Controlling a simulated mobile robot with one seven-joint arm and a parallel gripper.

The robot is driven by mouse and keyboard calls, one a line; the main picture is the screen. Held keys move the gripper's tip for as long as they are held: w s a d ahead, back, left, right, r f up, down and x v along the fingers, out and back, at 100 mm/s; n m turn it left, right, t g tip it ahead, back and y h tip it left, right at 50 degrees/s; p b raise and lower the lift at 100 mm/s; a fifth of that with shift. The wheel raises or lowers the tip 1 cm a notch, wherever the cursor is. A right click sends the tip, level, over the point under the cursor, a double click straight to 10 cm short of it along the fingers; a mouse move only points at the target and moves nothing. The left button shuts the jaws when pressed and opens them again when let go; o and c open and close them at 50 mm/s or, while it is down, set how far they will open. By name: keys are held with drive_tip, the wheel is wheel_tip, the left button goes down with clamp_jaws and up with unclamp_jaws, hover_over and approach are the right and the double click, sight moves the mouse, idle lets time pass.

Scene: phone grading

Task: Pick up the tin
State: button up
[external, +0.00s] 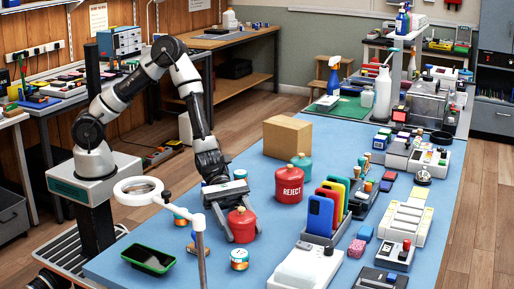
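A small round tin (239,262) with a pale and teal label stands on the blue mat in front of my gripper. A similar tin (181,218) stands to the left, partly hidden by the magnifier post. Another small round item (240,174) with a teal top is behind my gripper. My gripper (241,238) points down, low over the mat, its fingers spread apart. A small red canister (242,226) with a knob shows between or just in front of the fingers; I cannot tell whether they touch it.
A red canister marked REJECT (290,186), a teal canister (302,166) and a cardboard box (287,137) stand behind. A rack of coloured phones (322,213) is at right. A green-edged tray (148,259) and a ring magnifier (138,190) are at left.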

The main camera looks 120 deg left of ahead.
drive_tip(key=c, duration=0.5)
drive_tip(key=shift+o, duration=0.2)
drive_tip(key=shift+r, duration=0.1)
